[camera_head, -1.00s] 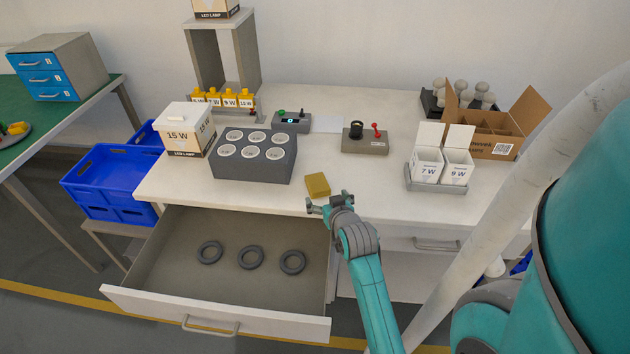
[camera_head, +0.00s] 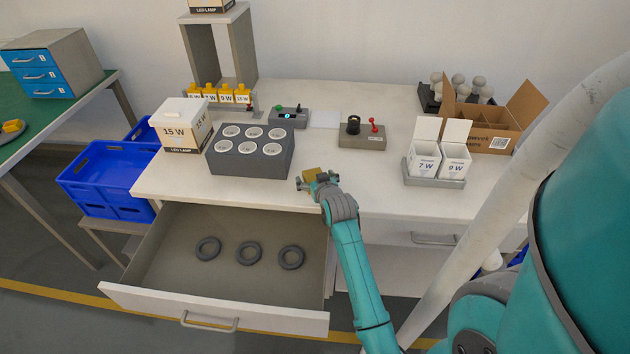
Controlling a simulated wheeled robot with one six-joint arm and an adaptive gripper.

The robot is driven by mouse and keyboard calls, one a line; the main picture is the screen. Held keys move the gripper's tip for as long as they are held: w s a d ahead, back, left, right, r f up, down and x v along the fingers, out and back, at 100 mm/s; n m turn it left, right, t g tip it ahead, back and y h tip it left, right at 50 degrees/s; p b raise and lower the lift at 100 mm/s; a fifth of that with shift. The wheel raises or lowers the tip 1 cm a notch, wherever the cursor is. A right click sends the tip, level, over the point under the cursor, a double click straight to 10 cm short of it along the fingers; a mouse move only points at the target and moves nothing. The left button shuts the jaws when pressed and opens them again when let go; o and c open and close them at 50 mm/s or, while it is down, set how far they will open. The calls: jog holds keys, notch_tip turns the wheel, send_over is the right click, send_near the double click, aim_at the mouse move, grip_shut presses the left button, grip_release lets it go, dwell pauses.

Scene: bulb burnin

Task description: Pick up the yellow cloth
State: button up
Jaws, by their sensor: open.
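The yellow cloth (camera_head: 313,173) is a small folded block near the front edge of the white worktop (camera_head: 400,203). My gripper (camera_head: 317,180) is at the cloth, its fingers open and reaching over its near side. The gripper hides the cloth's near part. I cannot tell whether the fingers touch it.
A grey block with several round sockets (camera_head: 252,150) stands just left of the cloth. Behind is a small box with a red lever (camera_head: 362,133). White cartons (camera_head: 438,160) stand on the right. An open drawer (camera_head: 222,256) with 3 dark rings juts out below.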

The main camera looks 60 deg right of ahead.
jog(key=c, duration=1.2)
notch_tip(320, 180, up, 10)
